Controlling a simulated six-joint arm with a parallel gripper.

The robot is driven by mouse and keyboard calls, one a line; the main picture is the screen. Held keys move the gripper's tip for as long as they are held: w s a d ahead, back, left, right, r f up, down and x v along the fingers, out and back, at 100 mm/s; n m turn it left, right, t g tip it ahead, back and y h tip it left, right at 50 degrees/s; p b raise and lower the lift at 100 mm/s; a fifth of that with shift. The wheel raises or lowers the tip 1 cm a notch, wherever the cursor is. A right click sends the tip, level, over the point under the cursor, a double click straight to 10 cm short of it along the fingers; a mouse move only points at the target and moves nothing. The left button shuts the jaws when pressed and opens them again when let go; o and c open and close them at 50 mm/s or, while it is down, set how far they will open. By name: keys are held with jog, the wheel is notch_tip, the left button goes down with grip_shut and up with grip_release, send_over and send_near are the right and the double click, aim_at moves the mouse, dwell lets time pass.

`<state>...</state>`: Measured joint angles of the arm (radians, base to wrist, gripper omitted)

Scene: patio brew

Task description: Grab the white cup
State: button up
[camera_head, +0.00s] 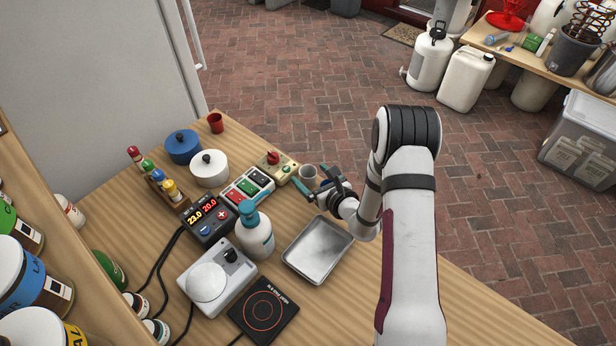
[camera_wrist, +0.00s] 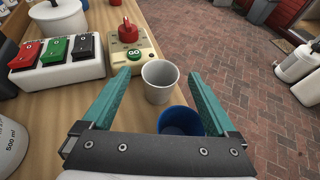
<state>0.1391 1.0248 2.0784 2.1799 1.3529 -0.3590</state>
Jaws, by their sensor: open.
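The white cup (camera_head: 307,175) stands upright on the wooden table near its far edge, beside the box with the red knob. In the wrist view the white cup (camera_wrist: 158,84) shows its open rim and appears empty. My gripper (camera_head: 316,181) is open, its teal fingers spread at the cup. In the wrist view the gripper (camera_wrist: 160,76) has a fingertip on each side of the cup, with a visible gap on both sides. A blue cup (camera_wrist: 180,121) stands nearer the gripper's palm, between the fingers and partly hidden by the palm.
The red-knob box (camera_head: 278,166) is close behind the white cup. The switch box (camera_head: 247,186), a pump bottle (camera_head: 254,233) and a metal tray (camera_head: 318,249) stand nearby. A red cup (camera_head: 215,122) and lidded pots (camera_head: 209,168) are farther back. The table edge lies close on the right.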

jog(key=c, duration=1.4)
jog(key=shift+r, duration=0.1)
